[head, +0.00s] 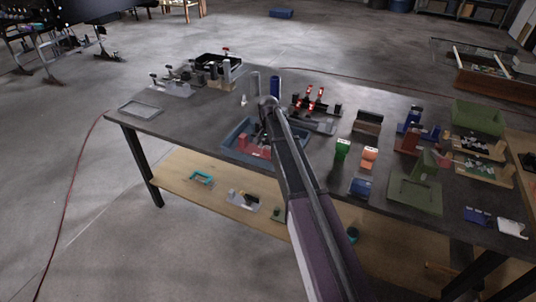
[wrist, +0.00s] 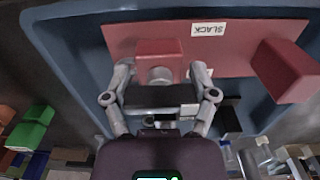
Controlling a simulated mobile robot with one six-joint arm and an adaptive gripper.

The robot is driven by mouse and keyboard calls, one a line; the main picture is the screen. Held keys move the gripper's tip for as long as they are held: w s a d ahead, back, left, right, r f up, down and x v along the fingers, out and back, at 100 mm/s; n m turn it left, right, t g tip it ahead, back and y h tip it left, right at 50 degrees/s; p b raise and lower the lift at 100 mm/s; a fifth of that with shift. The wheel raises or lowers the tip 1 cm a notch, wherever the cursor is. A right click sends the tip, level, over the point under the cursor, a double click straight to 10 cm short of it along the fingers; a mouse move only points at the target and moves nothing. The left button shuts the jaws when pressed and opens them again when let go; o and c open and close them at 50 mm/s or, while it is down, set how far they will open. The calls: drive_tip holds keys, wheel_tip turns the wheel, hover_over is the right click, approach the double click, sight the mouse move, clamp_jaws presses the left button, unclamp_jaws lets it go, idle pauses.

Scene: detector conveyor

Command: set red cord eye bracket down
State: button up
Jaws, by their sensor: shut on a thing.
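The red cord eye bracket (wrist: 225,62) is a red plate with red blocks and an upside-down "SLACK" label, seen in the wrist view. It is in the blue tray (wrist: 75,50), and its red part also shows in the head view (head: 255,151). My gripper (wrist: 163,72) has its fingers on either side of a grey round part by the middle red block and is shut on the bracket. In the head view, my arm hides part of the tray (head: 231,146). I cannot tell whether the plate touches the tray floor.
The tray stands on a dark table (head: 180,122). Right of my arm are a green block (head: 342,148), an orange block (head: 369,156) and a green bracket (head: 416,190). A grey flat frame (head: 139,110) lies at the left end, with bare table beside it.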

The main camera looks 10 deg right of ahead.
drive_tip(key=shift+f+b, duration=1)
drive_tip(key=shift+f, duration=0.35)
drive_tip(key=o, duration=1.2)
drive_tip(key=shift+r, duration=0.2)
wheel_tip(320, 180, up, 12)
drive_tip(key=p, duration=1.2)
drive_tip(key=shift+f, duration=0.15)
drive_tip(key=s+n, duration=0.7)
drive_tip(key=s, duration=2.1)
drive_tip(key=shift+s, duration=0.35)
drive_tip(key=shift+d, duration=0.1)
